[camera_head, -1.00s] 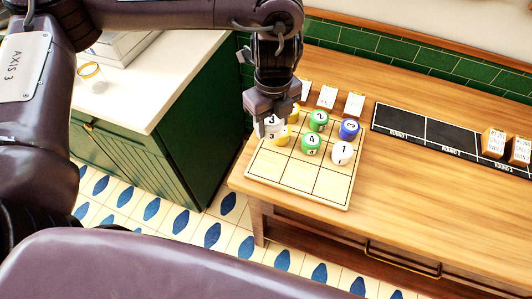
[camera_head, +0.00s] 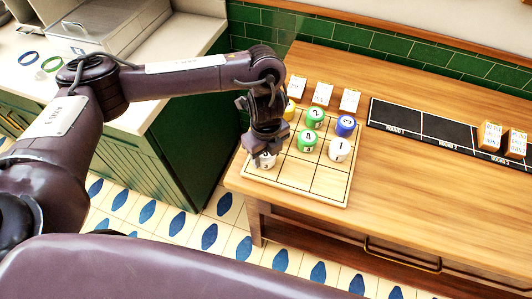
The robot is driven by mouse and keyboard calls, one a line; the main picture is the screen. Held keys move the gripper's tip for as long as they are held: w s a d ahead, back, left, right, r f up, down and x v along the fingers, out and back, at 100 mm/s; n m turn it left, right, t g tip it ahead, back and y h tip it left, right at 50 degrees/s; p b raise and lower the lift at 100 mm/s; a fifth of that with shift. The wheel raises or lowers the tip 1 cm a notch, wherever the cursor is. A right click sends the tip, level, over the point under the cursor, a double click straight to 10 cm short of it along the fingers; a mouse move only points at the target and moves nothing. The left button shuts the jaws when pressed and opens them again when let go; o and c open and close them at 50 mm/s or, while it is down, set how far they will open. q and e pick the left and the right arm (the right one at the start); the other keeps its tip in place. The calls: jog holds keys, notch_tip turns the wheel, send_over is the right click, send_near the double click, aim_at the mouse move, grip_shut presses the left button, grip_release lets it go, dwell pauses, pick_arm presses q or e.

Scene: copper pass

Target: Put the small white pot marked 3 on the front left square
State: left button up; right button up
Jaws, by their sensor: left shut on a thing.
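The small white pot marked 3 (camera_head: 266,162) is at the front left of the wooden grid board (camera_head: 318,185). My left gripper (camera_head: 265,154) is shut on it from above and hides its upper part. The pot is over or on the front left square; I cannot tell whether its base touches the board. My right gripper is not in view.
On the board stand a green pot 2 (camera_head: 313,118), a green pot 4 (camera_head: 306,142), a blue pot 3 (camera_head: 345,125), a white pot 1 (camera_head: 339,149) and a partly hidden yellow pot (camera_head: 290,109). Cards (camera_head: 322,93) stand behind. The front middle and front right squares are clear.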

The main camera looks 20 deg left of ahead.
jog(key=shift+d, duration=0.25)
pick_arm(q)
jog(key=shift+f, duration=0.1)
jog(key=o, duration=1.1)
jog(key=shift+c, duration=0.2)
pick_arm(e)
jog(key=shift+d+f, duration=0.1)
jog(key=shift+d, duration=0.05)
pick_arm(q)
jog(key=shift+r, duration=0.4)
notch_tip(320, 180, up, 12)
jog(key=shift+f, duration=0.2)
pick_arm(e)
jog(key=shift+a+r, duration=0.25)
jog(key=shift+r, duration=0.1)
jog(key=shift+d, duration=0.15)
